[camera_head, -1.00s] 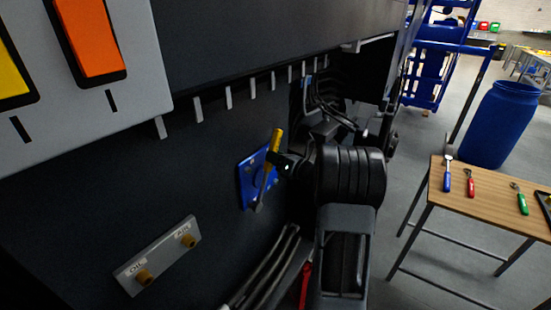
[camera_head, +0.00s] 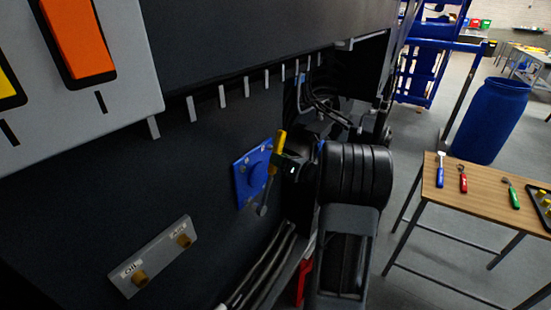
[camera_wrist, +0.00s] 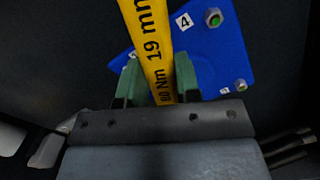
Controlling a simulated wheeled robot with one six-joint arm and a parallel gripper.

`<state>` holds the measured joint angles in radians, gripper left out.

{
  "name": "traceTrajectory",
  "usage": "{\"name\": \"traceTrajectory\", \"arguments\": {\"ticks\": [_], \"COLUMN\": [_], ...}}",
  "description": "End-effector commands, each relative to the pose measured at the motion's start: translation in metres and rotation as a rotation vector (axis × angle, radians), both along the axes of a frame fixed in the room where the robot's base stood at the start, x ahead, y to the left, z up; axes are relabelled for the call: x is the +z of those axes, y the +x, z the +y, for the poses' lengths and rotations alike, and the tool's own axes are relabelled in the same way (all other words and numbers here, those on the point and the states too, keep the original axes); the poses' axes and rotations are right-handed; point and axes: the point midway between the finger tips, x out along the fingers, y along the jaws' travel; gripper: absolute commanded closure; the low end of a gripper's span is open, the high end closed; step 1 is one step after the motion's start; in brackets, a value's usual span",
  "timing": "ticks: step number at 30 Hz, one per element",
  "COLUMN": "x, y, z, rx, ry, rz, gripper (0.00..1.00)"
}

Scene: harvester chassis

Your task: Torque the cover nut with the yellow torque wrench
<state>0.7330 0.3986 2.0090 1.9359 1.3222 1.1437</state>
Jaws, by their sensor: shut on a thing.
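The yellow torque wrench (camera_head: 279,142) is held in my gripper (camera_head: 280,161), handle end up and grey head (camera_head: 262,210) down. In the wrist view, the green fingers of my gripper (camera_wrist: 158,82) are shut on the wrench's yellow handle (camera_wrist: 146,30), marked "80 Nm 19 mm". The blue cover plate (camera_head: 244,178) is fixed on the dark chassis wall, behind and left of the wrench. In the wrist view, the plate (camera_wrist: 222,58) shows a nut with a green centre (camera_wrist: 214,18) beside label 4, and another nut (camera_wrist: 241,85) lower down. The wrench head appears off the plate's lower right edge.
A grey bracket with "Oil" and another label (camera_head: 153,257) juts from the wall at lower left. Hoses (camera_head: 258,272) run below the plate.

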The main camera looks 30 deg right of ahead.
Motion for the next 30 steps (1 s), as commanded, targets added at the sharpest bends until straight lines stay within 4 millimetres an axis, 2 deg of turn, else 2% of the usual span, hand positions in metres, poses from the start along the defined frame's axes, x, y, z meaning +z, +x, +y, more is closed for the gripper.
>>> {"name": "traceTrajectory", "arguments": {"ticks": [16, 21, 30], "x": [0.002, 0.002, 0.001], "y": [-0.057, -0.064, -0.065], "z": [-0.027, -0.029, -0.029], "rx": [-0.001, 0.0, 0.0], "ry": [-0.001, -0.001, -0.001], "rz": [-0.003, -0.003, -0.003], "gripper": [1.0, 1.0, 1.0]}}
